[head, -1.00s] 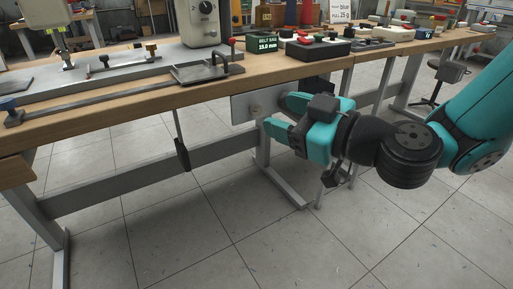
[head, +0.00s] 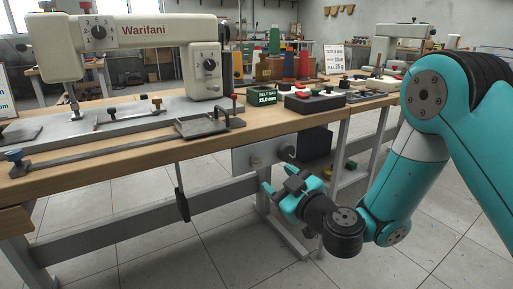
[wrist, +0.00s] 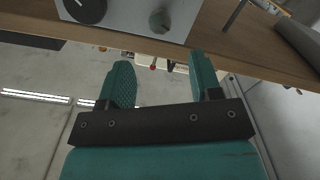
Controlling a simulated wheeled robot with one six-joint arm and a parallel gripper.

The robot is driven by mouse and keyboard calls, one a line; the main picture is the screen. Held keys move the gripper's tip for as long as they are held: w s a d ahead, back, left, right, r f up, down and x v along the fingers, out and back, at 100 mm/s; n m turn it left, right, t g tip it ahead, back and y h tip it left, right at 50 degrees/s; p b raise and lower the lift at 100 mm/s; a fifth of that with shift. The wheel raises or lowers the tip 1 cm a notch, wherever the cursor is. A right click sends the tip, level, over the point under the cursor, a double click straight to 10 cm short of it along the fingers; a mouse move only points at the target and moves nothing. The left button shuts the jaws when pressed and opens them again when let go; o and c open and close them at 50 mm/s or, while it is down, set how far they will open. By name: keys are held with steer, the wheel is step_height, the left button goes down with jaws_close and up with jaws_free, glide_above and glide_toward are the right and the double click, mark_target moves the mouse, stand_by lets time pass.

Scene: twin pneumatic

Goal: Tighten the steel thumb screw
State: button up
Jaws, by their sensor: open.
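A grey plate (head: 243,162) hangs under the front edge of the workbench. On it a small round steel-coloured knob (head: 256,161), which looks like the thumb screw, sits left of a larger dark knob (head: 287,153). In the wrist view the steel knob (wrist: 160,21) shows near the top middle, with the dark knob (wrist: 85,8) to its left. My gripper (head: 278,181) is open and empty, below and in front of the plate. In the wrist view its two teal fingers (wrist: 159,62) stand apart, with the steel knob ahead of the gap, not touched.
The wooden bench edge (head: 130,157) runs above the plate. A sewing machine (head: 130,45) and a dark button box (head: 315,101) stand on top. Bench legs and a crossbar (head: 110,218) lie below. The floor in front is clear.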

mark_target(257, 163)
steer(key=p+x, duration=0.8)
steer(key=p, duration=0.3)
steer(key=shift+a+r, duration=0.2)
steer(key=shift+a, duration=0.05)
steer(key=shift+w+a+f+p, duration=0.2)
steer(key=shift+w+a+p, duration=0.2)
steer(key=shift+w+p, duration=0.35)
steer(key=c, duration=0.9)
steer(key=shift+c, duration=0.2)
